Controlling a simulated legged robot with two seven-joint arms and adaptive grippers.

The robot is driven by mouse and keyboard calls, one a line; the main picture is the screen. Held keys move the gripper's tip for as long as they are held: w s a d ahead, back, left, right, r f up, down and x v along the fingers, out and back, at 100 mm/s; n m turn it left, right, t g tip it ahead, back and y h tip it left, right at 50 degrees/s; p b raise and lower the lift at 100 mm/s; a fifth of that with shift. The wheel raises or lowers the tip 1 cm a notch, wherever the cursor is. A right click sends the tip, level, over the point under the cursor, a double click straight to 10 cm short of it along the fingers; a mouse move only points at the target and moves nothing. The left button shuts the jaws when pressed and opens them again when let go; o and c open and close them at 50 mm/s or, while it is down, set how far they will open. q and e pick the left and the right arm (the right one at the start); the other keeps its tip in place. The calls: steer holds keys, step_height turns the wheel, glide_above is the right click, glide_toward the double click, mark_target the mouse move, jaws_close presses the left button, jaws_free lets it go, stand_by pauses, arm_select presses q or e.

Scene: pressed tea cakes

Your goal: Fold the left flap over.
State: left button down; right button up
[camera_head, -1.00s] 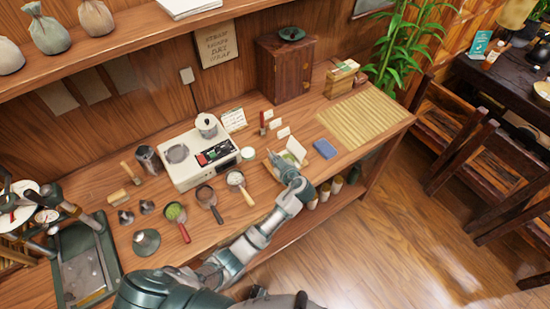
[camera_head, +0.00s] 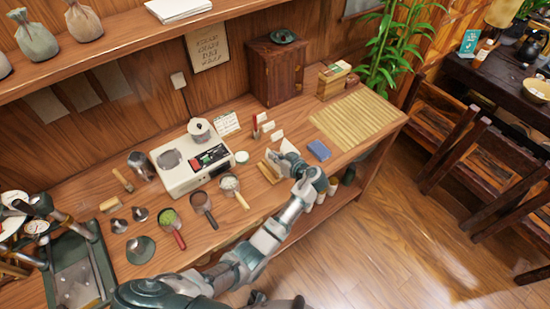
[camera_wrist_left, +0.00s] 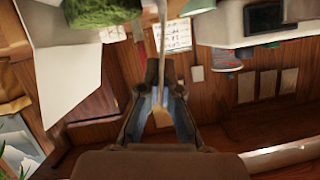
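The white paper wrapper (camera_head: 288,146) lies on the wooden counter, mostly hidden behind my left gripper (camera_head: 280,160). In the wrist view a broad white sheet (camera_wrist_left: 68,75) of the wrapper stands at the left, with the green pressed tea (camera_wrist_left: 98,12) at the top edge. My left gripper (camera_wrist_left: 162,75) has its fingertips close together. A thin pale strip (camera_wrist_left: 164,35), seen edge-on, runs between them; it appears to be the left flap. Tan pieces (camera_head: 268,172) show just left of the gripper in the head view. My right gripper is not in view.
A white scale (camera_head: 192,165) stands left of the wrapper, with handled bowls in front, including one with a pale filling (camera_head: 229,184). A blue block (camera_head: 319,150) lies to the right, before a bamboo mat (camera_head: 358,117). Small white cards (camera_head: 277,135) stand behind.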

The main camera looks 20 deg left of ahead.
arm_select(q)
steer(key=shift+w+a+r, duration=0.1)
steer(key=shift+w+r, duration=0.05)
steer(key=shift+r, duration=0.15)
steer(key=c, duration=1.4)
jaws_free()
steer(key=shift+w+a+f, duration=0.1)
steer(key=shift+f, duration=0.15)
steer(key=v, duration=0.7)
steer(key=shift+d, duration=0.25)
steer(key=shift+a, duration=0.1)
